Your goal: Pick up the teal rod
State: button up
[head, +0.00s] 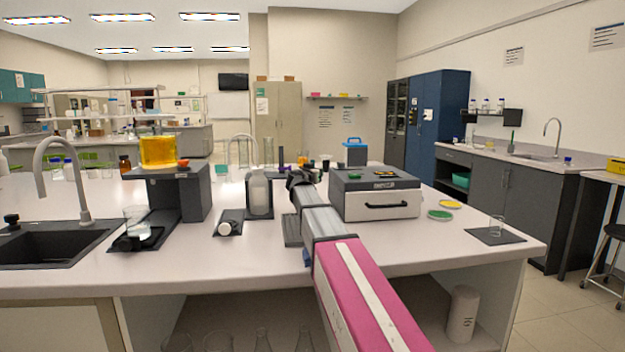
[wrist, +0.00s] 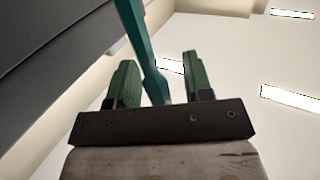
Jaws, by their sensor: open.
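The teal rod (wrist: 137,42) shows in the wrist view. It comes down from the top edge and its lower end lies between the two green fingers of my gripper (wrist: 160,62). There are gaps on both sides between the fingers and the rod, and the fingers are open. I cannot tell how deep the rod sits between them. In the head view my arm reaches forward over the bench, and its end (head: 301,180) is beside the grey box. I cannot make out the rod in the head view; the arm may hide it.
The grey box with a black handle (head: 384,204) stands right of my arm. A white bottle (head: 259,192) and a dark stand with a yellow vessel (head: 158,151) are to the left.

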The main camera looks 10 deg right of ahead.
grip_shut()
